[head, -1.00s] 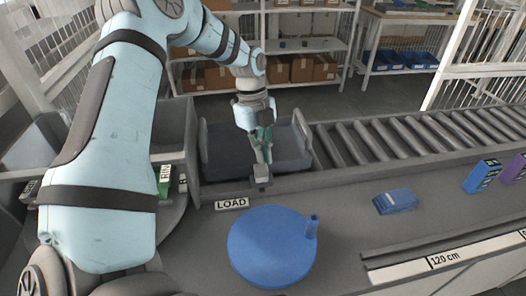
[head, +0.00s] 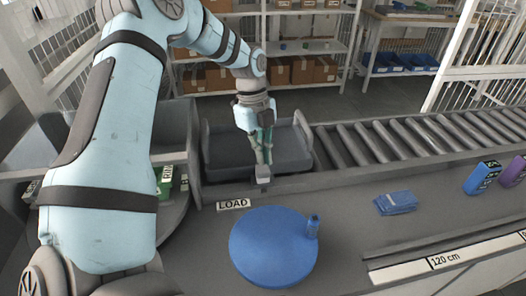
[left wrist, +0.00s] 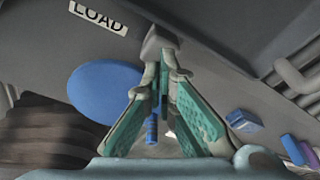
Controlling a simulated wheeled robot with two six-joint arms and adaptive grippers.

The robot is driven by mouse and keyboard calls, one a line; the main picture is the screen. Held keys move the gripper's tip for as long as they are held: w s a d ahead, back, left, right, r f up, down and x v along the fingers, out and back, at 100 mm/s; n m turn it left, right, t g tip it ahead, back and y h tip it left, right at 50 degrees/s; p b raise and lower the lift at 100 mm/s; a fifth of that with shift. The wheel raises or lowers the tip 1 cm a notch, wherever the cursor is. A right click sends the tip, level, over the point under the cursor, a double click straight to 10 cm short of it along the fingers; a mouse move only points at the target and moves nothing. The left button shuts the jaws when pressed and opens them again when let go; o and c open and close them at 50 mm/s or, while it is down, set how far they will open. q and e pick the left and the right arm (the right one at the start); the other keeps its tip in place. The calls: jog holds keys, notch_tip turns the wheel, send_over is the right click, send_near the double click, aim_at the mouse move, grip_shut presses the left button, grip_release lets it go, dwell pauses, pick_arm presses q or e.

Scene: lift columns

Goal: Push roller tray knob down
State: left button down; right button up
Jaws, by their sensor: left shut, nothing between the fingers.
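The roller tray (head: 288,150) is a dark grey, shallow tray at the near end of the roller conveyor in the head view. A small grey block, which looks like its knob (head: 262,178), sits at its front edge above the LOAD label (head: 233,204). My left gripper (head: 263,164) points down with its fingertips closed right at the knob. In the left wrist view the fingertips (left wrist: 163,76) of my left gripper meet just beside the grey knob (left wrist: 160,42); whether they touch it I cannot tell. My right gripper is out of view.
A blue round turntable (head: 270,255) with an upright blue peg (head: 312,226) stands in front. A grey bin wall (head: 178,125) stands left of the tray.

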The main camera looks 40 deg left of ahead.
aim_at(263, 168)
pick_arm(q)
jog(key=shift+f, duration=0.15)
jog(key=shift+f+b, duration=1.5)
jog(key=shift+f, duration=0.05)
jog(key=shift+r, duration=0.1)
notch_tip(263, 168, up, 9)
jog(key=p, duration=0.6)
